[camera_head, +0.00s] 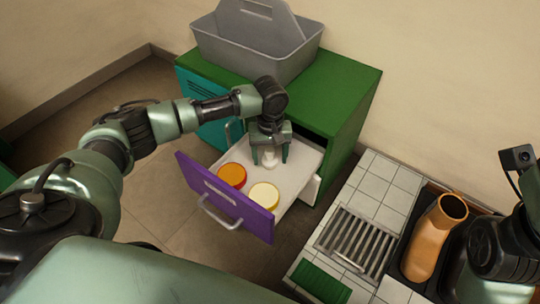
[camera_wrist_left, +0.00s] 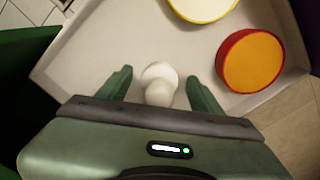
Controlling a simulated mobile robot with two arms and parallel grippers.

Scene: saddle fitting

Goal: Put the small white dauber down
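The small white dauber (camera_head: 269,160) is in the open drawer (camera_head: 311,159), near its back. In the left wrist view the dauber (camera_wrist_left: 159,84) has a round white base or head and a paler knob. My left gripper (camera_head: 270,157) points down over it. Its two fingers (camera_wrist_left: 160,90) stand apart on either side of the dauber, with a gap on both sides. The dauber's exact contact with the drawer floor is hard to tell. Only part of my right arm shows at the right edge; its fingers are out of view.
A red tin with an orange top (camera_head: 232,176) and a cream-topped tin with a yellow rim (camera_head: 264,195) sit towards the drawer's purple front (camera_head: 222,196). A grey caddy (camera_head: 256,45) stands on the green cabinet (camera_head: 345,87). At right are a metal grate (camera_head: 357,243) and a tan boot-like form (camera_head: 434,237).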

